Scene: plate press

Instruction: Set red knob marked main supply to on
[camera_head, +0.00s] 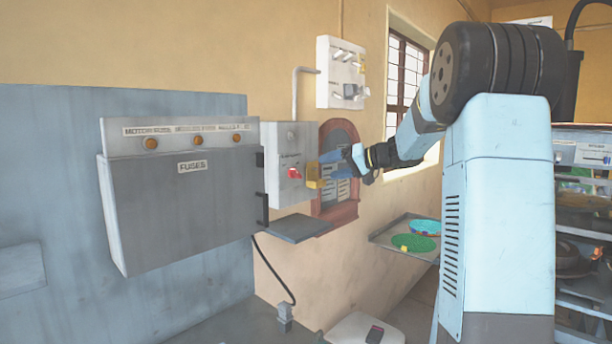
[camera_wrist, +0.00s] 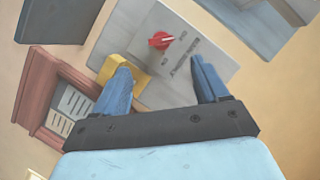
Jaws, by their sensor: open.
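The red knob (camera_head: 294,174) sits on the front of a grey switch box (camera_head: 290,140) on the wall. In the wrist view the red knob (camera_wrist: 160,41) is beyond my fingertips, on the box's grey face (camera_wrist: 207,45), with small lettering beside it that I cannot read. My gripper (camera_head: 335,164) is to the right of the box. In the wrist view my gripper (camera_wrist: 160,64) has its two blue fingers spread wide, with nothing between them. A yellow part (camera_wrist: 135,72) on the box lies behind the left fingertip. No contact with the knob shows.
A grey fuse cabinet (camera_head: 185,200) stands left of the switch box. A red-brown framed board (camera_head: 345,212) hangs behind my gripper. A white panel (camera_head: 341,72) is above. A tray (camera_head: 385,238) with green and blue dishes stands lower right.

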